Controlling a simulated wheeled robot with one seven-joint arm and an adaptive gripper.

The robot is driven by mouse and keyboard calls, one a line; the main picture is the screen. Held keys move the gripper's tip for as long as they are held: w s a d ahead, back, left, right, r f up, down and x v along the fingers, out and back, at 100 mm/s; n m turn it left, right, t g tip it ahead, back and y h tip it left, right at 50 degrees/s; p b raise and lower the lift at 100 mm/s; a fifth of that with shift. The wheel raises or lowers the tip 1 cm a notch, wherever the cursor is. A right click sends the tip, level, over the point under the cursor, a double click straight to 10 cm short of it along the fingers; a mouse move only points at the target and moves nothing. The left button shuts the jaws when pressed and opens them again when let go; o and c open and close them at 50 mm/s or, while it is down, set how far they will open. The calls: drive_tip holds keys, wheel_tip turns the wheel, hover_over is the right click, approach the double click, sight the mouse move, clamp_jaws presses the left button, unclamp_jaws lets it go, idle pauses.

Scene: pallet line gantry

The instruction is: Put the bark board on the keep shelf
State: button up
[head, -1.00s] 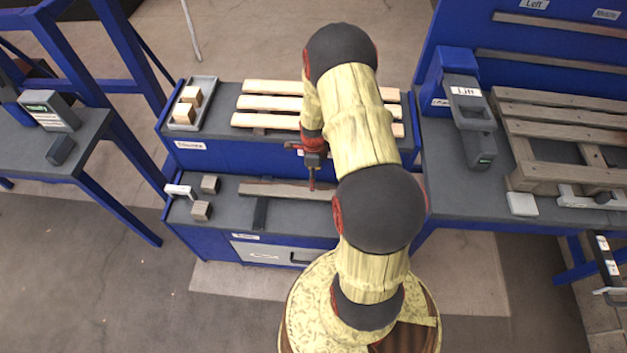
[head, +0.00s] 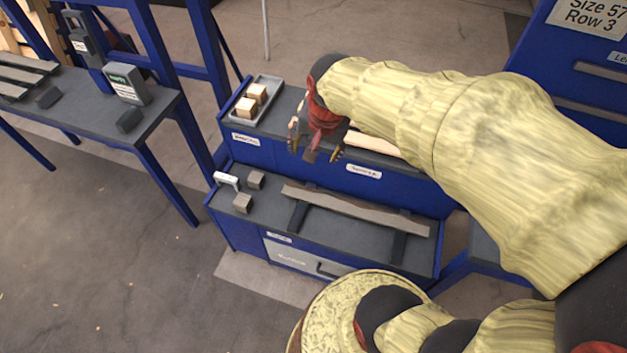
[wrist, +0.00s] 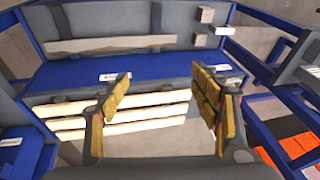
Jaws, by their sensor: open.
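A long grey-brown board (head: 355,208), which looks like the bark board, lies across dark supports on the lower shelf (head: 262,218). It also shows in the wrist view (wrist: 120,43). My gripper (head: 315,156) is open and empty, over the upper shelf (head: 262,128) near its front, behind and above the board. Pale slats (wrist: 110,115) on the upper shelf lie beyond the open fingers (wrist: 163,78) in the wrist view; my arm hides most of them in the head view. I cannot tell from the labels which shelf is the keep shelf.
A grey tray (head: 270,87) with pale blocks stands at the upper shelf's left end. Small grey-brown blocks (head: 243,203) and a white handle-like piece (head: 227,180) sit at the lower shelf's left. A table (head: 150,112) with devices stands left, with open floor before it.

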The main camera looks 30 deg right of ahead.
drive_tip(key=s+a+r+n+t, duration=0.1)
drive_tip(key=s+a+r+n, duration=0.2)
drive_tip(key=s, duration=0.3)
drive_tip(key=s+a+r+n, duration=0.3)
drive_tip(key=s+a+n, duration=0.1)
drive_tip(key=s+n, duration=0.1)
drive_tip(key=shift+s+a+r+n+t+y, duration=0.2)
drive_tip(key=shift+s+r+n+t+y, duration=0.15)
drive_tip(key=shift+n, duration=0.25)
